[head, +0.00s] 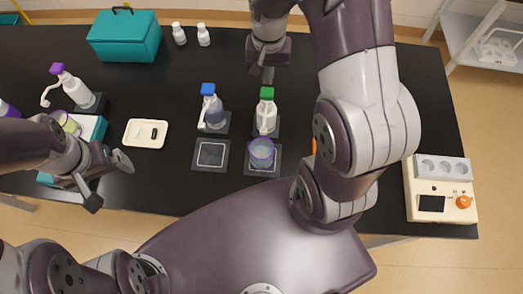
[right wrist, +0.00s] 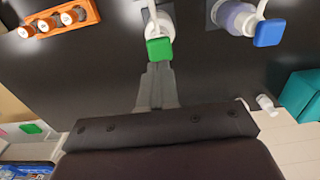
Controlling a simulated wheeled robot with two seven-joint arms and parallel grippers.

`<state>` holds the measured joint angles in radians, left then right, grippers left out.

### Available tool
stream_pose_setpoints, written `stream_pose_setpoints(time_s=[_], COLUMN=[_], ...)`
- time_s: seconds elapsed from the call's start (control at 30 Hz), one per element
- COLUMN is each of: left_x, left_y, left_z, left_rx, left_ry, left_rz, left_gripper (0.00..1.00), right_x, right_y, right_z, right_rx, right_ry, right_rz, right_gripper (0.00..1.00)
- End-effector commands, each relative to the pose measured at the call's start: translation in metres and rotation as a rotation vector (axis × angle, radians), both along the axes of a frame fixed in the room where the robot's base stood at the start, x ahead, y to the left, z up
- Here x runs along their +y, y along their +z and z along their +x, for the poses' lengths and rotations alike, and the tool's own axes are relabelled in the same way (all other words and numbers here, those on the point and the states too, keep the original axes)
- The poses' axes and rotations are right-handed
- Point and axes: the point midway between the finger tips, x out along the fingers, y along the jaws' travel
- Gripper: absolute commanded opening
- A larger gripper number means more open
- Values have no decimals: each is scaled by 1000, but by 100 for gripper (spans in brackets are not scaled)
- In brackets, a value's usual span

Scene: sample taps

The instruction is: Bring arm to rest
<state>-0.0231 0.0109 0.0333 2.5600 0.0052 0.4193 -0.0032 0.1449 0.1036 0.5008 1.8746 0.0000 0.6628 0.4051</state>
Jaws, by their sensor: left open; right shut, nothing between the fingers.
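My right gripper (head: 267,75) is shut and empty, above the table behind the green-topped tap bottle (head: 267,112). In the right wrist view its closed fingers (right wrist: 158,72) appear just short of the green top (right wrist: 159,49); whether they touch cannot be told. A cup with a purple rim (head: 261,153) stands on the dark pad in front of that bottle. The blue-topped tap bottle (head: 211,106) stands to its left, with an empty pad (head: 210,163) before it. My left gripper (head: 107,182) is open and empty near the table's front left.
A purple-topped bottle (head: 76,91) and a cream tray (head: 146,143) are on the left. A teal case (head: 125,38) and two small white bottles (head: 179,34) are at the back. A cream device (head: 440,188) is at the right. My right arm hides most of an orange rack (right wrist: 60,20).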

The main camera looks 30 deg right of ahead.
Motion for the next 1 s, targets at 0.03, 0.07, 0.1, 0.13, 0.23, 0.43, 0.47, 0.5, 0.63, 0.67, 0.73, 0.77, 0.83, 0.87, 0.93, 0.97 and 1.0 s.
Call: stream_pose_setpoints(time_s=[0.03, 0.07, 0.1, 0.13, 0.23, 0.43, 0.47, 0.5, 0.63, 0.67, 0.73, 0.77, 0.83, 0.87, 0.93, 0.97, 1.0], left_x=[0, 0, 0, 0, 0, 0, 0, 0, 0, 0, 0, 0, 0, 0, 0, 0, 0], left_y=[15, 19, 24, 28, 33, 29, 29, 29, 29, 29, 29, 29, 29, 27, 8, -1, -12], left_z=[0, 0, 0, 0, 0, 0, 0, 0, 0, 0, 0, 0, 0, 0, 0, 0, 0], left_rx=[0, 0, 0, 0, 0, 0, 0, 0, 0, 0, 0, 0, 0, 0, -1, 0, 0], left_ry=[0, 0, 0, 0, 0, 0, 0, 0, 0, 0, 0, 0, 0, 0, 0, 0, 0], left_rz=[0, 0, 0, 0, 0, 0, 0, 0, 0, 0, 0, 0, 0, 0, 0, 0, 0], left_gripper=[99, 99, 99, 99, 99, 99, 99, 99, 99, 99, 99, 99, 99, 99, 99, 99, 99], right_x=[0, 0, 0, 0, 0, 0, 0, 0, 0, 0, 0, 0, 1, 3, 14, 19, 26], right_y=[15, 19, 25, 28, 34, 31, 31, 31, 31, 31, 31, 31, 25, 23, 8, 3, -5], right_z=[0, 0, 0, 0, 0, 0, 0, 0, 0, 0, 0, 1, -7, -15, -37, -46, -58], right_rx=[0, 0, 0, 0, 0, 0, 0, 0, 0, 0, 0, -3, -11, -14, -33, -44, -58], right_ry=[0, 0, 0, 0, 0, 0, 0, 0, 0, 0, 4, 18, 110, 158, 287, 343, 409], right_rz=[0, 0, 0, 0, 0, 0, 0, 0, 0, 0, 0, -1, -2, -2, -7, -10, -15], right_gripper=[0, 0, 0, 0, 0, 0, 0, 0, 0, 0, 0, 0, 0, 0, 0, 0, 0])
